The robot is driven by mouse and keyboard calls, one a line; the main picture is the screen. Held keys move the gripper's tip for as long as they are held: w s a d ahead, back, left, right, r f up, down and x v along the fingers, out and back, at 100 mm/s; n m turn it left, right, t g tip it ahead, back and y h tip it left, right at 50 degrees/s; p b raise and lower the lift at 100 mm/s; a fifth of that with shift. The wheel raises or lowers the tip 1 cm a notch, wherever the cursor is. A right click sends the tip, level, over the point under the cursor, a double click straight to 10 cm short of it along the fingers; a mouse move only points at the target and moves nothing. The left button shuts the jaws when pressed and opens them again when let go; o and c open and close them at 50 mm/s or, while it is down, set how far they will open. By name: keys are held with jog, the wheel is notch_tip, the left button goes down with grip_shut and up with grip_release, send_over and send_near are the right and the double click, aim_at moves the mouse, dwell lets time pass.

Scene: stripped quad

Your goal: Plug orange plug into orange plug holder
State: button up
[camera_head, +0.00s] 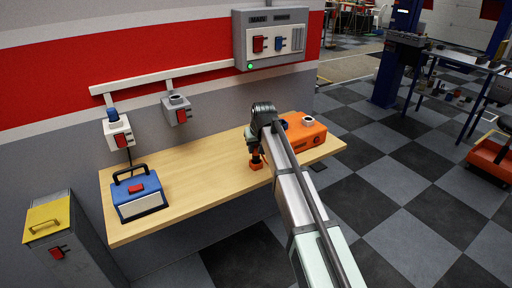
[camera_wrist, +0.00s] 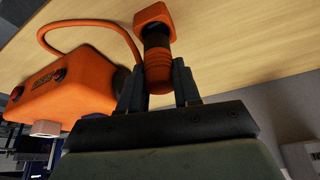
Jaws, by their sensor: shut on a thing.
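My gripper (camera_wrist: 160,85) is shut on the orange plug (camera_wrist: 157,72), with one finger on each side of its ribbed orange body. Above the body in the wrist view come a black section and a square orange block (camera_wrist: 153,13); I cannot tell whether that block is part of the plug or a separate piece. In the head view my gripper (camera_head: 255,150) is low over the table, and the orange block (camera_head: 256,164) shows just below it. I cannot pick out an orange plug holder for certain. A grey wall socket (camera_head: 176,112) has a round top with no plug in it.
An orange box (camera_head: 304,138) with an orange cable (camera_wrist: 92,24) stands right of my gripper on the wooden table (camera_head: 205,165). A blue case (camera_head: 138,194) stands at the left end. Another wall socket (camera_head: 117,132) holds a blue plug. The table's middle is clear.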

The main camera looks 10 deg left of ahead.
aim_at(256, 153)
jog(key=shift+f, duration=1.7)
jog(key=o, duration=1.1)
jog(key=shift+o, duration=0.2)
jog(key=v, duration=1.4)
jog(key=shift+w, duration=0.15)
